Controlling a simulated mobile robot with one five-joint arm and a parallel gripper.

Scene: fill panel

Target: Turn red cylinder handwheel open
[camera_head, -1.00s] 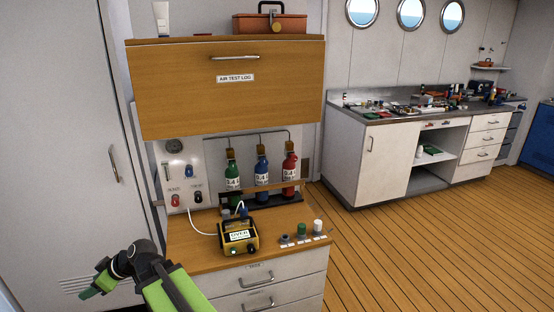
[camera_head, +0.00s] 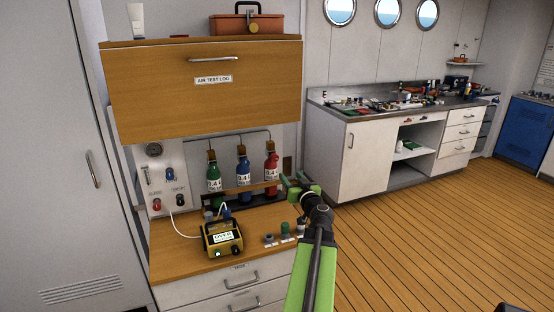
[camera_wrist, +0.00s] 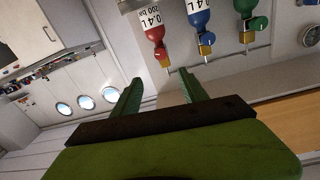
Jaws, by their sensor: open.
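The red cylinder (camera_head: 271,170) stands upright at the right end of a row of three on the wooden counter.
Blue (camera_head: 242,170) and green (camera_head: 213,175) cylinders stand left of the red one, behind a wooden rail. A yellow meter (camera_head: 222,238) and small knobs (camera_head: 285,229) are on the counter in front. A wooden cabinet (camera_head: 205,95) overhangs above.

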